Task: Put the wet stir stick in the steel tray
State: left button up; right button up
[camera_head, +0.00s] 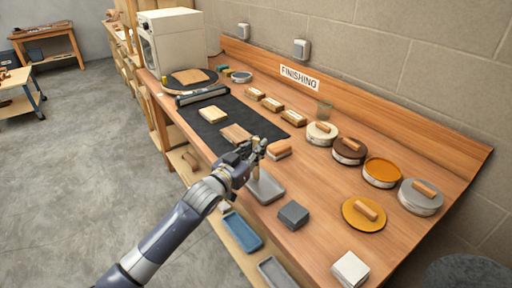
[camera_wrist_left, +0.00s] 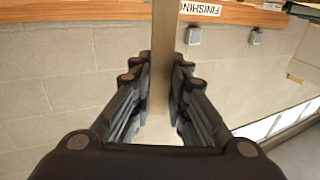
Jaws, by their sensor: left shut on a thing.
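My left gripper (camera_head: 257,150) is over the bench and shut on a flat wooden stir stick (camera_wrist_left: 162,65). In the left wrist view the stick runs between the two fingers. In the head view only a short part of the stick (camera_head: 256,171) shows below the fingers, hanging roughly upright. A grey steel tray (camera_head: 268,190) lies on the bench just below the gripper, and the stick's lower end appears over its far part. I cannot tell whether the stick touches the tray. My right gripper is not in view.
A dark mat (camera_head: 208,134) with wooden samples lies left of the tray. A grey block (camera_head: 293,214), an orange lid (camera_head: 363,214) and a white block (camera_head: 350,269) stand to the right. Several open tins, including an orange one (camera_head: 382,172), line the back. A blue tray (camera_head: 242,232) sits lower in front.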

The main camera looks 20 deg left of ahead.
pick_arm(q)
jog(key=shift+f, duration=0.2)
jog(key=o, duration=0.8)
jog(key=b+v, duration=0.1)
jog(key=v, duration=1.1)
jog(key=shift+r+b, duration=0.2)
jog(key=shift+b, duration=0.2)
jog(key=shift+f, duration=0.1)
